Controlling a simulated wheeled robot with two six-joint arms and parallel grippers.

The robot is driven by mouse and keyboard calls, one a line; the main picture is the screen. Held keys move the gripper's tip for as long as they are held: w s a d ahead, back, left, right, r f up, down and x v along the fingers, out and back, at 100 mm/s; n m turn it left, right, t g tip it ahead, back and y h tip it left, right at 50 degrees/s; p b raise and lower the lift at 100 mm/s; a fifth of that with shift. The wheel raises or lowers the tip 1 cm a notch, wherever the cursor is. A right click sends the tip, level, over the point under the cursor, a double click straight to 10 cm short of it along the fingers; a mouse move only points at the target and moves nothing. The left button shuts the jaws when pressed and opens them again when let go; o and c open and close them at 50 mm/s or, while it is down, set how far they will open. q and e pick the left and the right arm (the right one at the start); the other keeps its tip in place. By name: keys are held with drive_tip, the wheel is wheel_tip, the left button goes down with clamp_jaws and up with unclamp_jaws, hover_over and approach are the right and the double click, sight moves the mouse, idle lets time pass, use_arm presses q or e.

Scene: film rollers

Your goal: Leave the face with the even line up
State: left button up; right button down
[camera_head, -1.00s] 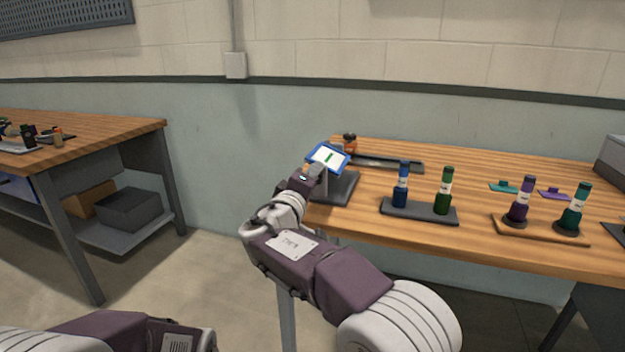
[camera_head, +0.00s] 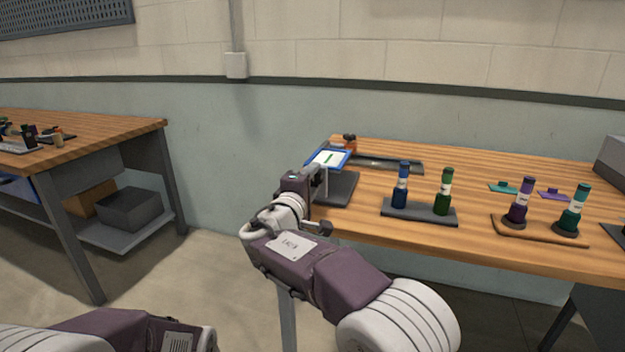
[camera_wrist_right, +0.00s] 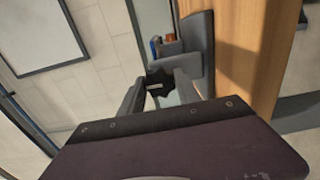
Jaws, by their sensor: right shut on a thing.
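A blue-framed plate (camera_head: 340,158) shows a white face with a green line on it, turned upward and nearly level, above a dark stand base (camera_head: 342,188) at the table's left end. Whether the line is even is too small to tell. My right gripper (camera_head: 318,178) is just below the plate's near edge. In the right wrist view, its fingers are shut on a black knob (camera_wrist_right: 158,82) with a pale mark. The plate's underside is hidden. My left arm enters at the lower left; its gripper is out of view.
A dark tray (camera_head: 418,209) holds a blue roller (camera_head: 401,186) and a green roller (camera_head: 443,192). Purple (camera_head: 522,201) and teal (camera_head: 573,210) rollers stand farther right. An orange item (camera_head: 349,144) sits behind the plate. Another table (camera_head: 90,137) stands left.

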drive_tip(key=shift+f, duration=0.1)
drive_tip(key=c, duration=0.9)
unclamp_jaws()
drive_tip(key=shift+o, duration=0.2)
drive_tip(key=p+v, duration=0.1)
drive_tip(key=v, duration=0.8)
drive_tip(key=shift+s, duration=0.1)
